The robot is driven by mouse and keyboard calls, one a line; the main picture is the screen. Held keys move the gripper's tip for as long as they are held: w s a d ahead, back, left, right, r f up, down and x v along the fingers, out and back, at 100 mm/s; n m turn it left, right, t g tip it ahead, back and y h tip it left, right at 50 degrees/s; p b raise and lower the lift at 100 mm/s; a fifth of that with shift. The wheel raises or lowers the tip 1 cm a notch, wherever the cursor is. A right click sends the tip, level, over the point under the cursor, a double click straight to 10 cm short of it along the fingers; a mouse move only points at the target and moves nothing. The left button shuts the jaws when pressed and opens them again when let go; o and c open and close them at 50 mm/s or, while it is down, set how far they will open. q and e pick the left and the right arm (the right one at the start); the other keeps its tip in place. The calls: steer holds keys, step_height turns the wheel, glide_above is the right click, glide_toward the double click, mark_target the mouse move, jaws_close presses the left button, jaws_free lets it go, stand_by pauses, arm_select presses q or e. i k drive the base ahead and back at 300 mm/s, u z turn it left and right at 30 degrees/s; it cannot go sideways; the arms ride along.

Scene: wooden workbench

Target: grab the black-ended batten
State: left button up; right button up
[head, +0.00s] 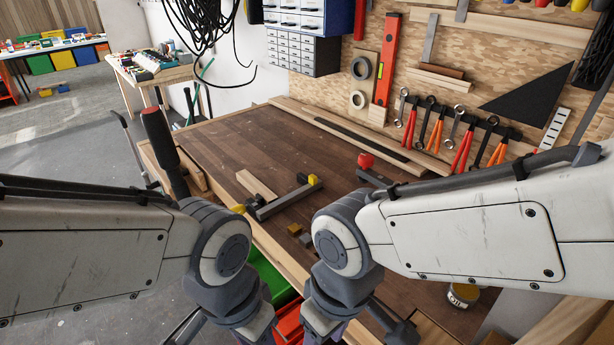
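I cannot make out a batten with clearly black ends. A short pale wood piece (256,186) lies on the workbench (235,140). Another dark bar with a red end (366,161) lies farther right, partly hidden by my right arm. Both my arms reach in, left and right, with their wrists close together at the bottom middle. The gripper fingers are not visible; the frame's lower edge cuts off what lies below the wrists.
Small wood blocks (295,230) lie near the bench's front edge. Green (265,272) and red (289,324) bins sit below it. A tin (462,293) stands at right. Tools hang on the back pegboard (340,85). The bench's far left surface is clear.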

mark_target(255, 187)
steer(key=u, duration=0.55)
steer(key=k, duration=1.25)
steer(key=u, duration=1.2)
steer(key=i, duration=3.1)
steer(key=z, duration=1.15)
steer(key=i, duration=0.95)
steer(key=z, duration=1.3)
steer(key=i, duration=0.25)
steer(key=z, duration=0.05)
